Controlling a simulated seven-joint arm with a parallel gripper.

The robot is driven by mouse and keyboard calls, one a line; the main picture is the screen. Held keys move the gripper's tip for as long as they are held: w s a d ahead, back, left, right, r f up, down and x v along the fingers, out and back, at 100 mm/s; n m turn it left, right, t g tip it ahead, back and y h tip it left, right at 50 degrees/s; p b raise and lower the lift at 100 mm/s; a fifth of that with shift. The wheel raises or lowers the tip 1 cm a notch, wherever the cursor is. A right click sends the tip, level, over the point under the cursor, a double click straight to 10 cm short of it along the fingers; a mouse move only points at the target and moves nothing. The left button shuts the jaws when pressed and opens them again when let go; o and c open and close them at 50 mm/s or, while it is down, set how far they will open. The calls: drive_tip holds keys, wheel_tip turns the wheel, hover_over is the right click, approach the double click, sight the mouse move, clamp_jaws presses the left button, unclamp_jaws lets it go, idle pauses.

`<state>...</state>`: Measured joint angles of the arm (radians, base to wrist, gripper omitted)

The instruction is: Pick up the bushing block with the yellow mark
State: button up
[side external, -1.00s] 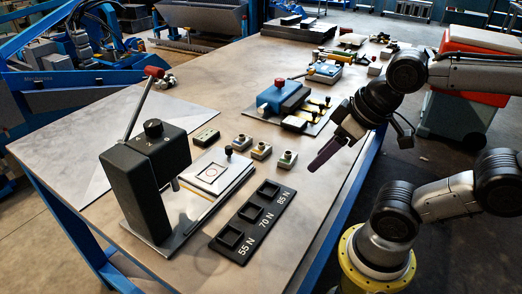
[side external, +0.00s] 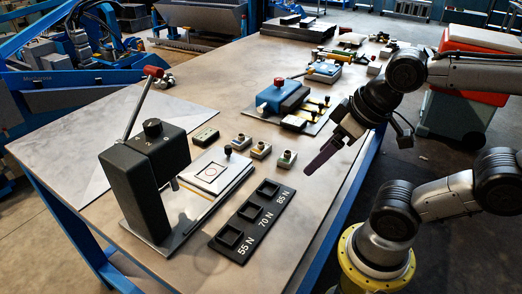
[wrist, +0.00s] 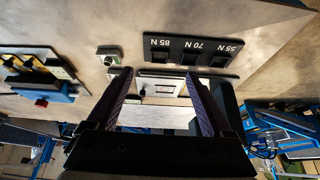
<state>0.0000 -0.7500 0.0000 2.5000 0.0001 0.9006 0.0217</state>
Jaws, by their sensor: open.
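Three small grey bushing blocks stand in a row on the table in the side view: a left one (side external: 241,142), a middle one (side external: 261,150) and a right one (side external: 287,159). The right block looks green on its face. The marks on the other two are too small for me to tell which is yellow. My gripper (side external: 309,171) is open and empty, above the table to the right of the row. In the wrist view, the green-marked block (wrist: 109,57) lies left of my open gripper (wrist: 158,76); the other blocks are not clearly visible there.
A black tray (side external: 228,253) with three square pockets marked 55 N, 70 N and 85 N lies in front. A black lever press (side external: 135,195) and a plate (side external: 208,176) stand left of it. A blue fixture (side external: 283,97) stands behind the blocks.

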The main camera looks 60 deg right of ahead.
drive_tip(key=w+d+r+m+g, duration=0.1)
drive_tip(key=w+r+m, duration=0.45)
drive_tip(key=m, duration=0.35)
drive_tip(key=m+g, duration=0.5)
drive_tip(key=m, duration=0.5)
hover_over(261, 143)
wheel_tip(261, 143, down, 6)
wheel_tip(261, 143, down, 7)
drive_tip(key=shift+s+a+r, duration=0.1)
drive_tip(key=shift+s, duration=0.05)
drive_tip(key=shift+f, duration=3.1)
